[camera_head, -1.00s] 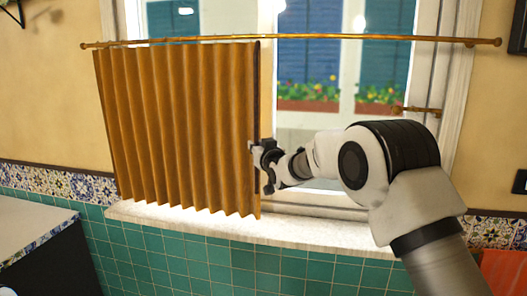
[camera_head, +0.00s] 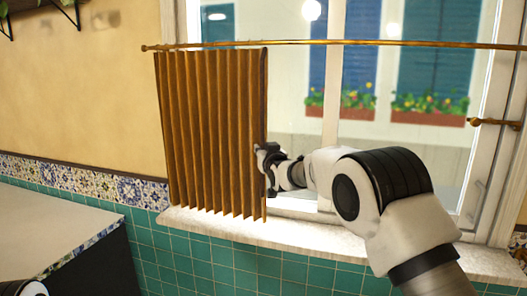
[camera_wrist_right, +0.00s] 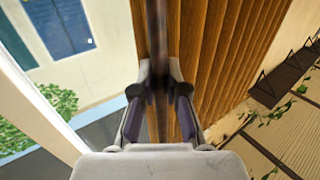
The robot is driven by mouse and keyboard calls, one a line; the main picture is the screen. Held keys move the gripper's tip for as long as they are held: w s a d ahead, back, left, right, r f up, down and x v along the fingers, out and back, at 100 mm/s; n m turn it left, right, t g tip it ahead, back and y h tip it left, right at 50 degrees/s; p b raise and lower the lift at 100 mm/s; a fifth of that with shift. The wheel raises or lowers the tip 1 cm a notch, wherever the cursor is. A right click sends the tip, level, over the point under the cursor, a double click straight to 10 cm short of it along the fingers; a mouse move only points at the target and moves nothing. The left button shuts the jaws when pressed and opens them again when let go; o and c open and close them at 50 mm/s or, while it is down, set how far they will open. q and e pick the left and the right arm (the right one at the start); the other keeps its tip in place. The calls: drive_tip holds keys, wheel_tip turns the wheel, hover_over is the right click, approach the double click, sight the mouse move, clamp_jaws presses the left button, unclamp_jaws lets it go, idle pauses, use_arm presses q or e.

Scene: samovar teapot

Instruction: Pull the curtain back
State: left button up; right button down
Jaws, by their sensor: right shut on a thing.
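The orange-brown pleated curtain (camera_head: 210,130) hangs from a thin brass rod (camera_head: 350,43) and is bunched over the left part of the window. My right gripper (camera_head: 263,158) is at the curtain's right edge, about mid-height. In the right wrist view, the two fingers (camera_wrist_right: 159,95) are shut on the curtain's dark edge (camera_wrist_right: 157,35), with the pleats (camera_wrist_right: 215,50) running off to the right. At the bottom left corner of the head view, a small part of what seems to be my left arm shows; its gripper is not in view.
The window (camera_head: 400,150) is uncovered right of the curtain. A pale stone sill (camera_head: 330,235) runs below, above green tiles. A brass holder (camera_head: 490,122) sticks out at the window's right. A pale counter (camera_head: 50,225) stands at the lower left.

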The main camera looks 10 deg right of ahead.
drive_tip(key=c, duration=1.2)
unclamp_jaws()
drive_tip(key=shift+s, duration=0.1)
drive_tip(key=s, duration=1.2)
drive_tip(key=shift+d, duration=0.3)
drive_tip(key=shift+w, duration=0.1)
